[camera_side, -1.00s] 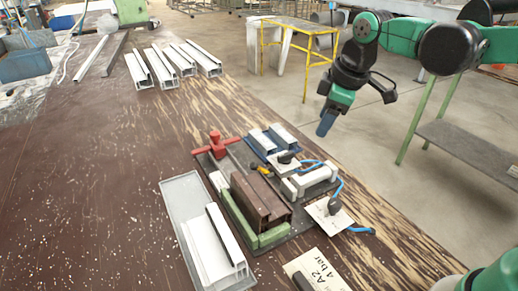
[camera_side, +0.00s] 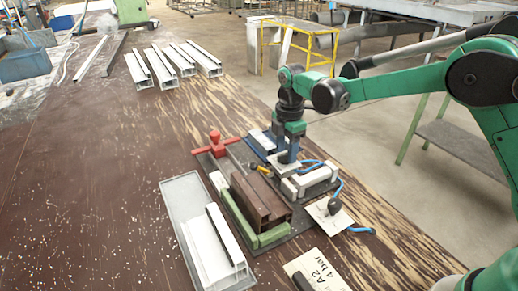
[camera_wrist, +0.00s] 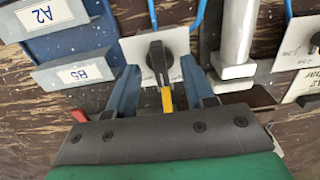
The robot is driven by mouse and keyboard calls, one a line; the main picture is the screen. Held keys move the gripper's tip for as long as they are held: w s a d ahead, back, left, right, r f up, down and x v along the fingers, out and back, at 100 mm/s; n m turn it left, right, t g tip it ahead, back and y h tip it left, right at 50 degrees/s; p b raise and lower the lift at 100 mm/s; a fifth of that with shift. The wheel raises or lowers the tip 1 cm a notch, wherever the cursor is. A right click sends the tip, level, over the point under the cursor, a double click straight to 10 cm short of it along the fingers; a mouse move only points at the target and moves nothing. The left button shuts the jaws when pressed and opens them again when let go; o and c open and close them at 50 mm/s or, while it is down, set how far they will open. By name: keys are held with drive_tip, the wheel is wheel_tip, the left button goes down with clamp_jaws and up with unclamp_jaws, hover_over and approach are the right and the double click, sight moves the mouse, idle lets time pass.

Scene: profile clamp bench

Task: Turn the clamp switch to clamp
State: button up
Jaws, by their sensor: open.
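The clamp switch (camera_wrist: 157,58) is a black knob with a yellow lever on a pale plate (camera_wrist: 137,48). In the wrist view the lever points toward my gripper's body. My gripper (camera_wrist: 165,92) is open, with one blue finger on each side of the lever. I see gaps on both sides and no clear contact. In the side view my gripper (camera_side: 288,152) points down over the switch plate and hides most of the knob; the yellow lever (camera_side: 262,169) shows to its left. The clamp fixture holds a brown profile (camera_side: 258,200) beside a green jaw (camera_side: 240,222).
A red handle (camera_side: 215,145) stands at the fixture's far end. Blue blocks labelled A2 (camera_wrist: 42,16) and B5 (camera_wrist: 84,74) lie left of the switch. A pale bar (camera_wrist: 234,40) is close on the right. A tray (camera_side: 181,203) with white profiles stands left; open bench lies beyond.

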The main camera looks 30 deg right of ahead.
drive_tip(key=shift+f, duration=0.35)
drive_tip(key=shift+c, duration=0.2)
clamp_jaws()
drive_tip(key=m, duration=1.1)
drive_tip(key=shift+m, duration=0.4)
